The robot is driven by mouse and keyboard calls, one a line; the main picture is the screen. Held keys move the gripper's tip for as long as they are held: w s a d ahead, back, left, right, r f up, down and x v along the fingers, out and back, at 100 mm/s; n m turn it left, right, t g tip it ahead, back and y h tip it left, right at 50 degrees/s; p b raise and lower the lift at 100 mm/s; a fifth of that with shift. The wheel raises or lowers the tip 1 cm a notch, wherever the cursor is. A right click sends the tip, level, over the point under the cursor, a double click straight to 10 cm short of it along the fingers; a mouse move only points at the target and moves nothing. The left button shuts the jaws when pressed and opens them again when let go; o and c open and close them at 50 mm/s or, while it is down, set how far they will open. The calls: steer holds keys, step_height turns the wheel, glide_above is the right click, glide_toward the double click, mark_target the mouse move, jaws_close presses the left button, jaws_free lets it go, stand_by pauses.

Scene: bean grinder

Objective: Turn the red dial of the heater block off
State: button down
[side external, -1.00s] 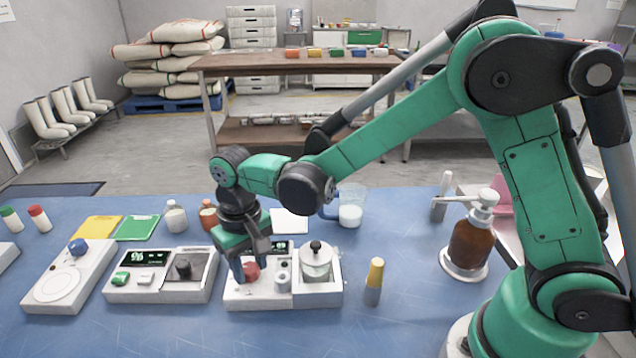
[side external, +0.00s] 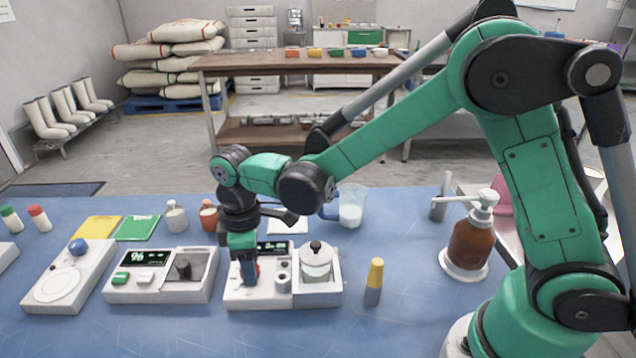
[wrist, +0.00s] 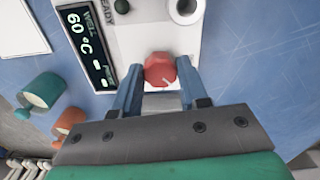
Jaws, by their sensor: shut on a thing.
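The heater block (side external: 262,300) is a white unit on the blue table, below my gripper in the side view. Its red dial (wrist: 160,66) shows between my fingers in the wrist view; a pale mark sits near its lower right edge. The dark display (wrist: 87,45) beside it reads "WELL" and "60 °C", and "READY" is printed alongside. My gripper (side external: 249,272) points down and is shut on the red dial, one blue-grey finger on each side. In the side view the fingers hide most of the dial.
A lidded clear jar (side external: 316,262) stands on the block's right part, close to my gripper. A white scale-like unit (side external: 160,290) is at its left, a yellow-topped grey tool (side external: 374,282) at its right. A brown pump bottle (side external: 470,245) stands further right. The table front is clear.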

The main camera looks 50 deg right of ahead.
steer(key=n, duration=0.5)
steer(key=shift+n, duration=2.5)
steer(key=shift+c, duration=2.3)
jaws_free()
steer(key=shift+r, duration=0.1)
steer(key=shift+r, duration=2.75)
steer(key=shift+d, duration=0.1)
